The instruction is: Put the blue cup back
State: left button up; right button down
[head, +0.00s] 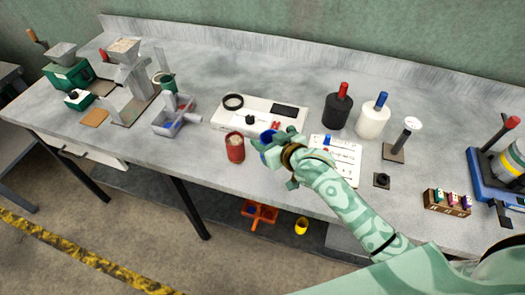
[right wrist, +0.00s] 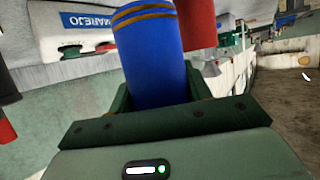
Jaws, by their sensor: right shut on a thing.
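The blue cup (head: 267,141) is at my right gripper (head: 281,146), near the middle of the bench in the head view. In the right wrist view the blue cup (right wrist: 151,58), with brown bands near one end, sits between the jaws, which are shut on it. The arm hides much of the cup in the head view, and I cannot tell whether it touches the bench. A red cup (head: 235,149) stands just left of it; it also shows in the right wrist view (right wrist: 196,22). My left gripper is not in view.
A white scale-like device (head: 258,115) with a black ring lies just behind the cups. A white card (head: 345,155) is right of the gripper. Black and white bottles (head: 372,119) stand behind it. A clear tray (head: 176,118) and green mills stand left. The bench's front edge is close.

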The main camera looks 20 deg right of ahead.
jog(key=shift+w+a+f, duration=0.2)
jog(key=shift+w+f, duration=0.15)
jog(key=shift+f, duration=0.2)
jog(key=f, duration=0.1)
jog(key=f+b, duration=0.2)
jog(key=shift+w+a+f, duration=0.2)
jog(key=shift+w+f, duration=0.05)
jog(key=shift+f, duration=0.15)
jog(key=shift+r, duration=0.1)
jog(key=c, duration=0.6)
grip_release()
jog(key=shift+c, duration=0.2)
